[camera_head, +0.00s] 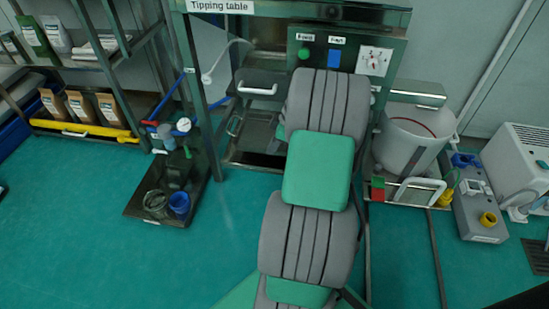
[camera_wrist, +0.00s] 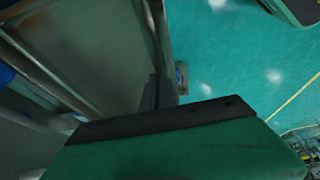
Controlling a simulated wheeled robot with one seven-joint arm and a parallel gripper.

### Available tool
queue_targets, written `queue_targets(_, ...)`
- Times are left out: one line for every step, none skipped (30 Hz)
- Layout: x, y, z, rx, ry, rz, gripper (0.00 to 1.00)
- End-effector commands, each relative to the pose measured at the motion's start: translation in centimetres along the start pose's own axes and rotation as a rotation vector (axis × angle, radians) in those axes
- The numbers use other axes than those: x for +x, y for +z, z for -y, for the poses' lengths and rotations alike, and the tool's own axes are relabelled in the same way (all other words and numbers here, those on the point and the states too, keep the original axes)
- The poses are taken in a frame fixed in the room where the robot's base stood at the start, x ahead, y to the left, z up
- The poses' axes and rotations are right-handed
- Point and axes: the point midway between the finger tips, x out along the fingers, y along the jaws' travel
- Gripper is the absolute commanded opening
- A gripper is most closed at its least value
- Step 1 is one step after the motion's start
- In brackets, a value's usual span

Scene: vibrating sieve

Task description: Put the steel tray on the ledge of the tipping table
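The tipping table (camera_head: 300,10), named by its sign, stands at the back centre. A dark front panel with a white handle (camera_head: 258,89) is on its left part. Below it lies a flat grey metal tray-like piece (camera_head: 255,133), probably the steel tray; my arm covers its right side. Which part is the ledge I cannot tell. My grey and green arm reaches up the middle of the head view and hides my gripper there. In the wrist view, my gripper's green and dark body (camera_wrist: 165,122) is close to a large grey metal surface (camera_wrist: 95,50). Its fingertips are not clear.
A low dark stand with jars and a gauge (camera_head: 165,190) is on the left floor. Shelves with bags (camera_head: 85,105) stand further left. A white bucket (camera_head: 412,135) and a grey unit (camera_head: 480,205) are at right. Green floor (camera_head: 90,250) is open in front.

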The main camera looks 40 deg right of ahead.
Motion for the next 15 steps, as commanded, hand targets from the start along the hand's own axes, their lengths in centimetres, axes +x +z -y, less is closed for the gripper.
queue_targets(0.6, 0.4, -0.5, -0.001, 0.002, 0.000, 0.00)
queue_targets(0.7, 0.5, -0.8, -0.001, 0.003, 0.000, 0.00)
queue_targets(0.9, 0.6, -1.0, -0.001, 0.003, 0.000, 0.00)
queue_targets(1.2, 0.8, -1.1, -0.001, 0.002, 0.000, 0.00)
queue_targets(1.5, 1.0, -1.4, 0.000, 0.002, 0.000, 0.00)
queue_targets(2.1, 1.3, -1.4, 0.000, 0.001, 0.000, 0.00)
queue_targets(2.7, 1.5, -1.4, 0.001, 0.001, 0.000, 0.00)
queue_targets(3.2, 1.7, -1.3, 0.001, 0.000, 0.000, 0.00)
queue_targets(3.9, 2.0, -1.3, 0.001, 0.000, 0.000, 0.00)
queue_targets(4.1, 2.1, -1.3, 0.000, 0.001, 0.000, 0.00)
queue_targets(4.2, 2.1, -1.3, -0.001, 0.002, 0.000, 0.00)
queue_targets(4.1, 2.1, -1.4, -0.001, 0.003, 0.000, 0.00)
queue_targets(4.0, 2.0, -1.4, -0.002, 0.004, 0.000, 0.00)
queue_targets(4.0, 2.0, -1.4, -0.002, 0.004, 0.000, 0.00)
queue_targets(4.0, 2.0, -1.4, -0.001, 0.003, 0.000, 0.00)
